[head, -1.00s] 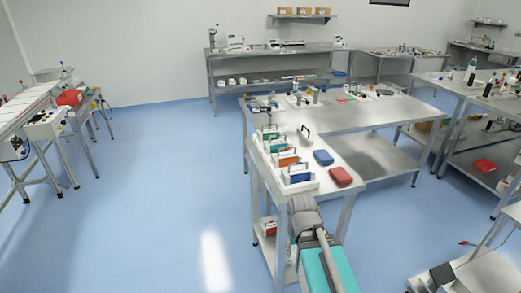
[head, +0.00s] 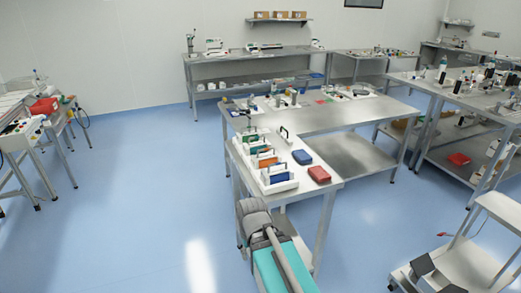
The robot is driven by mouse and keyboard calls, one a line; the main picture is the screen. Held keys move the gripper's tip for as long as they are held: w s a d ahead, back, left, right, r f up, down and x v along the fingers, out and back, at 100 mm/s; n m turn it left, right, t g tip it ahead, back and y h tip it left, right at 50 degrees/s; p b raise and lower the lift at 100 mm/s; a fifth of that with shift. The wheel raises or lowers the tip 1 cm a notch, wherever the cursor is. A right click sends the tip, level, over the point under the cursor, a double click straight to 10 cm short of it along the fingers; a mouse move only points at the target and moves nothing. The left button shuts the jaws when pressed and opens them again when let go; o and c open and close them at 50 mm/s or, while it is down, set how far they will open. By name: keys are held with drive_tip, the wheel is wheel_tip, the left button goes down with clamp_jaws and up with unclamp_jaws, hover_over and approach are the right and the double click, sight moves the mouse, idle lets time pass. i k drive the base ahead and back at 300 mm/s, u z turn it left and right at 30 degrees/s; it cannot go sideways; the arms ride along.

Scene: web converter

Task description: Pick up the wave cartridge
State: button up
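Several cartridge-like pieces with handles stand in a row in a white rack (head: 282,188) on the near wing of the steel table (head: 352,117). They include a green one (head: 257,151), an orange one (head: 267,163) and a blue one (head: 278,178). A separate upright piece with a dark handle (head: 285,134) stands behind them on the right. I cannot tell which is the wave cartridge; any markings are too small to read. My arm shows at the bottom, in front of the table's near end.
A blue case (head: 302,157) and a red case (head: 319,174) lie right of the rack. A white stepped unit (head: 470,258) stands at lower right. A conveyor bench with a red box (head: 44,106) is at far left. The blue floor (head: 140,200) left of the table is clear.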

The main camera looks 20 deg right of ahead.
sight(249, 149)
drive_tip(key=u, duration=0.1)
drive_tip(key=i, duration=1)
drive_tip(key=z, duration=0.1)
